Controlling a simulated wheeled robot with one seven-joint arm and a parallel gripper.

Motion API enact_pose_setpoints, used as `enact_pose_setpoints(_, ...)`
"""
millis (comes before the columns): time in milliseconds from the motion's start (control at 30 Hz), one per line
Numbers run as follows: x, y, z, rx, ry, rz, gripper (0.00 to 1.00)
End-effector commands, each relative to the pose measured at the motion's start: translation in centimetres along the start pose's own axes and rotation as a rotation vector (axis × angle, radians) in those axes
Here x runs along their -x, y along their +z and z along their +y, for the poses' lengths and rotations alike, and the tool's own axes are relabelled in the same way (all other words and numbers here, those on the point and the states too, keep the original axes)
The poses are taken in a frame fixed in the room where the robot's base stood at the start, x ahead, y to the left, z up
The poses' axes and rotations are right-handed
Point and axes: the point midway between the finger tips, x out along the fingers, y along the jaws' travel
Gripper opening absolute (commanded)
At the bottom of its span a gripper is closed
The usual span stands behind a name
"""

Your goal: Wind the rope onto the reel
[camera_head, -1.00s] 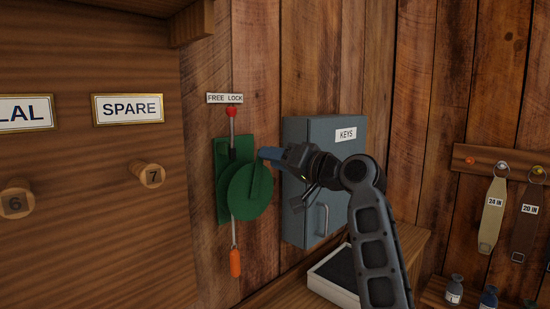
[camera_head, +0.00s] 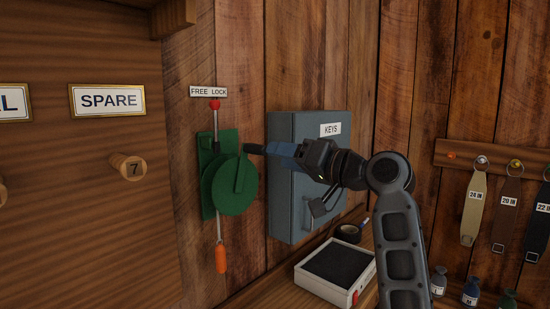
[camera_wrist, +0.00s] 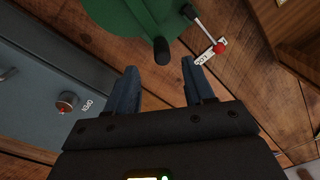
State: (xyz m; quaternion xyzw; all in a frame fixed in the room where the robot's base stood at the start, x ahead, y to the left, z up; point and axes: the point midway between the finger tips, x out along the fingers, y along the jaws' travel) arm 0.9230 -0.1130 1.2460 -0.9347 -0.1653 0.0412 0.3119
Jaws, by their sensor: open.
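The green reel (camera_head: 236,190) is a disc on a green plate on the plank wall; it also shows in the wrist view (camera_wrist: 130,18). A green crank arm runs up its face to a dark knob (camera_head: 253,148) that sticks out to the right. A short rope (camera_head: 219,228) hangs below with an orange end piece (camera_head: 221,260). A lever with a red ball (camera_head: 215,104) stands up at the FREE LOCK label. My gripper (camera_head: 271,150) is open and empty, just right of the knob. In the wrist view the knob (camera_wrist: 161,51) lies ahead of the gap between my blue fingers (camera_wrist: 160,76).
A grey KEYS cabinet (camera_head: 280,215) is close behind my gripper. A white tray (camera_head: 318,280) with a dark lining sits on the shelf below, beside a dark roll (camera_head: 348,233). Straps and small bottles are at right. A wooden peg 7 (camera_head: 128,167) juts out at left.

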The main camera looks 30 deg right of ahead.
Motion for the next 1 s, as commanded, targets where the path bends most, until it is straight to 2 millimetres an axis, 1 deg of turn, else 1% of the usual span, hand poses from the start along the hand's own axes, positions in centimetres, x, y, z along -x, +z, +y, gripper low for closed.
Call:
enact_pose_setpoints(333, 0.2, -0.1, 0.0, 0.004, 0.001, 0.0, 0.53)
enact_pose_setpoints(433, 0.2, -0.4, -0.1, 0.063, 0.008, 0.005, 0.53)
enact_pose_setpoints(533, -0.1, -0.8, -0.3, 0.213, 0.022, 0.01, 0.53)
enact_pose_setpoints(633, -0.5, -1.1, -0.6, 0.415, 0.042, 0.011, 0.53)
enact_pose_setpoints(700, -0.8, -1.0, -0.7, 0.55, 0.054, 0.007, 0.53)
enact_pose_setpoints(800, -1.2, -0.7, -0.8, 0.708, 0.066, -0.001, 0.53)
enact_pose_setpoints(900, -1.4, -0.4, -0.7, 0.813, 0.074, -0.008, 0.53)
enact_pose_setpoints(1000, -1.7, -0.2, -0.8, 0.859, 0.075, -0.012, 0.53)
